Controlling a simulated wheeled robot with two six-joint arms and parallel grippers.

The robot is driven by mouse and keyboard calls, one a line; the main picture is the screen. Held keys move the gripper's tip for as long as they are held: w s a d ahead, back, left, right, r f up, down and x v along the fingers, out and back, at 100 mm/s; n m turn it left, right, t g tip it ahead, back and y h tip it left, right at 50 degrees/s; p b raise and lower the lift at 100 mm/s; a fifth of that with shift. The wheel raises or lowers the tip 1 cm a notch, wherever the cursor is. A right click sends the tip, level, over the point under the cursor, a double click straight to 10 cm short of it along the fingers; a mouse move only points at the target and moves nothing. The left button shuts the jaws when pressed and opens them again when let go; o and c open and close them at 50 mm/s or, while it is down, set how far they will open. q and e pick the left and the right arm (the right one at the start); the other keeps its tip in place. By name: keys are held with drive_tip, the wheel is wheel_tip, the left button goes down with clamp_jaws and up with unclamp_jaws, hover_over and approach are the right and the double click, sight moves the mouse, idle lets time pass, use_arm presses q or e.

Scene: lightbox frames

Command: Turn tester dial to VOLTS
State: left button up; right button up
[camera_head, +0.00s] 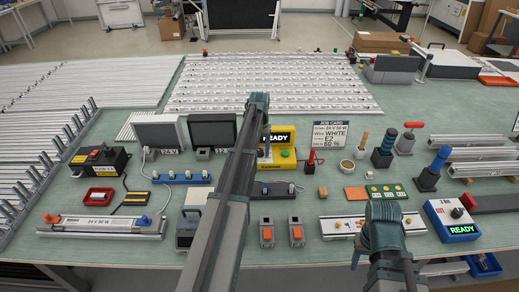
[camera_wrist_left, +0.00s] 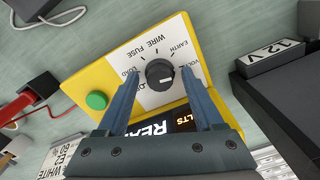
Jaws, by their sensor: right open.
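The yellow tester (camera_head: 278,160) stands on the bench near the middle, partly hidden by my left arm, with READY on its display (camera_head: 272,138). In the left wrist view, its black dial (camera_wrist_left: 160,74) sits on a white face marked VOLTS, EARTH, WIRE, FUSE and LOAD. The dial's white mark shows towards the lower right; I cannot tell exactly which label it meets. My left gripper (camera_wrist_left: 160,70) is open, its fingers on either side of the dial with visible gaps. A green button (camera_wrist_left: 96,101) is beside it. My right gripper (camera_head: 382,212) is open and empty at the front right.
Two grey-screened boxes (camera_head: 157,132) stand left of the tester. A red probe (camera_head: 310,158) and a job card (camera_head: 330,134) are to its right. A blue READY box (camera_head: 453,219) is at the front right. A 12V box (camera_wrist_left: 275,62) is near the left gripper.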

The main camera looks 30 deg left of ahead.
sight(260, 150)
idle(0.3)
use_arm(q)
wheel_tip(260, 150, up, 14)
drive_tip(key=p, duration=1.3)
drive_tip(key=shift+p, duration=0.4)
drive_tip(key=shift+f, duration=0.15)
